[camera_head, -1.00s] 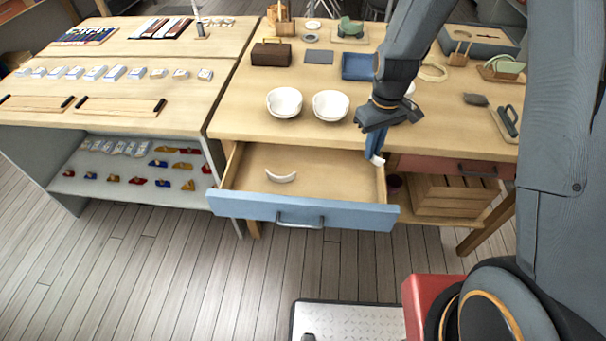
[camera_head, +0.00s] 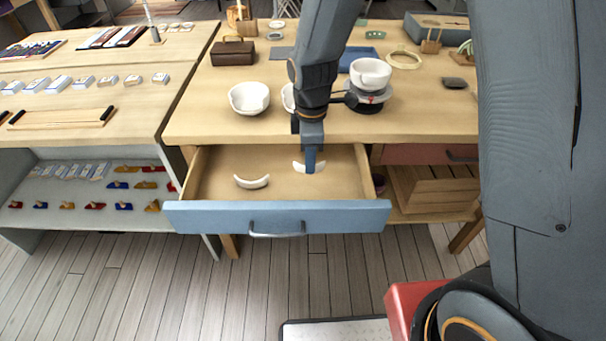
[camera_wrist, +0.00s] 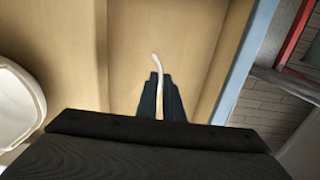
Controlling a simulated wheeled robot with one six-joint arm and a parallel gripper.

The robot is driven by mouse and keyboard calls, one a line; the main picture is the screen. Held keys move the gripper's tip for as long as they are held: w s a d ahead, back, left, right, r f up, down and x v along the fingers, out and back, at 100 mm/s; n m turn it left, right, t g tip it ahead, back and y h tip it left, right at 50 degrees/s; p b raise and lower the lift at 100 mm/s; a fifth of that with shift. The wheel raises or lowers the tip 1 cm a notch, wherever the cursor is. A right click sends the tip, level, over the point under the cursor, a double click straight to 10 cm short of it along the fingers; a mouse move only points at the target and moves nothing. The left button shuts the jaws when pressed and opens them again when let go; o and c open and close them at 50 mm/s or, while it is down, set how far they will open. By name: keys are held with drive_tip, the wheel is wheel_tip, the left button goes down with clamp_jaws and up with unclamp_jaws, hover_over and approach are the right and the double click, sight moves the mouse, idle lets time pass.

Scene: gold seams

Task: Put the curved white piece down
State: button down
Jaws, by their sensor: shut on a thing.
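My gripper (camera_head: 310,160) points down over the open blue-fronted drawer (camera_head: 345,214). It is shut on a curved white piece (camera_head: 299,166), whose ends show on both sides of the fingers. In the wrist view the piece (camera_wrist: 157,62) stands out from between the fingertips (camera_wrist: 160,98) as a thin curved strip above the drawer's wooden floor. I cannot tell whether it touches that floor. A second curved white piece (camera_head: 251,182) lies on the drawer floor to the left, apart from the gripper.
A white broken bowl (camera_head: 249,98) stands on the table behind the drawer. Another is partly hidden by my arm, and a white cup-like piece (camera_head: 370,74) sits on a dark stand to the right. The drawer's middle and left floor have free room.

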hover_over(310, 187)
drive_tip(key=shift+s+f, duration=0.1)
drive_tip(key=shift+f, duration=2.65)
drive_tip(key=shift+f, duration=0.1)
drive_tip(key=c, duration=1.9)
unclamp_jaws()
wheel_tip(310, 187, up, 12)
drive_tip(key=shift+s+r, duration=0.1)
drive_tip(key=shift+s, duration=0.05)
drive_tip(key=s+d+r+m, duration=0.1)
drive_tip(key=s+d+m, duration=0.6)
drive_tip(key=m, duration=0.2)
drive_tip(key=s+d+r+m, duration=0.2)
drive_tip(key=s+d+m, duration=0.5)
drive_tip(key=d+m, duration=0.1)
drive_tip(key=shift+s+r+m, duration=0.15)
drive_tip(key=shift+r+m, duration=0.1)
drive_tip(key=shift+m, duration=0.15)
drive_tip(key=shift+d, duration=0.1)
